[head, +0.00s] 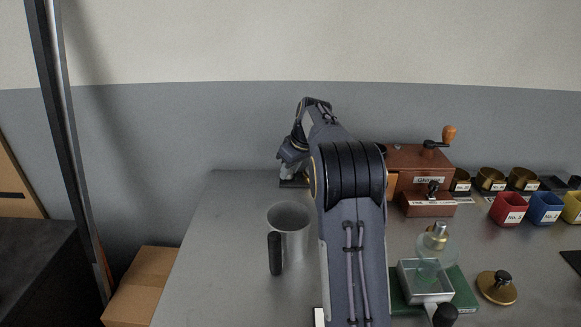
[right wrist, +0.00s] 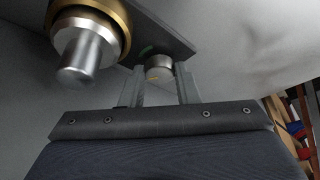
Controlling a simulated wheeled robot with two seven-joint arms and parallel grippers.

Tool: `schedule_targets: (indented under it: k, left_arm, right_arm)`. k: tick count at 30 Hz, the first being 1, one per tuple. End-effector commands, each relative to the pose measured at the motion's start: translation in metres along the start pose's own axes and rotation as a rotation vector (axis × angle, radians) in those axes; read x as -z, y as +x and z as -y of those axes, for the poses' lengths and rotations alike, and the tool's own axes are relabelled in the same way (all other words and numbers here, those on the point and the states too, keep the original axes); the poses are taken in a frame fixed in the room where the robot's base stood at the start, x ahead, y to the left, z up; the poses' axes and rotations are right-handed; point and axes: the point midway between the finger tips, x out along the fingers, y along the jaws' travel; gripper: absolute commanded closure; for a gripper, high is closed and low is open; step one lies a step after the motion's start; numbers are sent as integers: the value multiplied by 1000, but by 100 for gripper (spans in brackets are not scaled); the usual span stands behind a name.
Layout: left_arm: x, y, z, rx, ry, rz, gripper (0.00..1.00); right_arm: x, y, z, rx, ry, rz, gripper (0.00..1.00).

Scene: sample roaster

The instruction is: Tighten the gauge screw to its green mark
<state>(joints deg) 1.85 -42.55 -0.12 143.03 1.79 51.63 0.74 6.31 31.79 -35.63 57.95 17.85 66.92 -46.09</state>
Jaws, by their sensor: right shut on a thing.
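The gauge screw (right wrist: 159,66) is a short silver knob under a dark plate (right wrist: 165,36) in the right wrist view. A small yellow line shows on the knob. A green mark (right wrist: 147,50) shows on the plate beside it. My right gripper (right wrist: 158,82) has its two fingers on either side of the knob and is shut on it. In the head view my right arm reaches to the back of the table, and its gripper (head: 288,172) is small there, over a dark base (head: 293,183). The screw cannot be made out in that view. My left gripper is not in view.
A brass ring with a silver cylinder (right wrist: 88,52) sits close beside the knob. On the table (head: 225,240) stand a grey mug (head: 291,216), a wooden grinder (head: 415,160), coloured cups (head: 545,207), a glass vessel (head: 436,245) and a brass disc (head: 496,292). The table's left part is clear.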

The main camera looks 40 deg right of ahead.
Motion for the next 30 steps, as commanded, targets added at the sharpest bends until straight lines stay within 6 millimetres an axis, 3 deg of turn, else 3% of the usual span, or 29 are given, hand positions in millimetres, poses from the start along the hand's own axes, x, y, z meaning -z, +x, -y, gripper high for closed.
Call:
schedule_targets:
  k: [30]
  left_arm:
    - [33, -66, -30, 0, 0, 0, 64]
  right_arm:
    - [5, -2, 7, -336, 807, 0, 94]
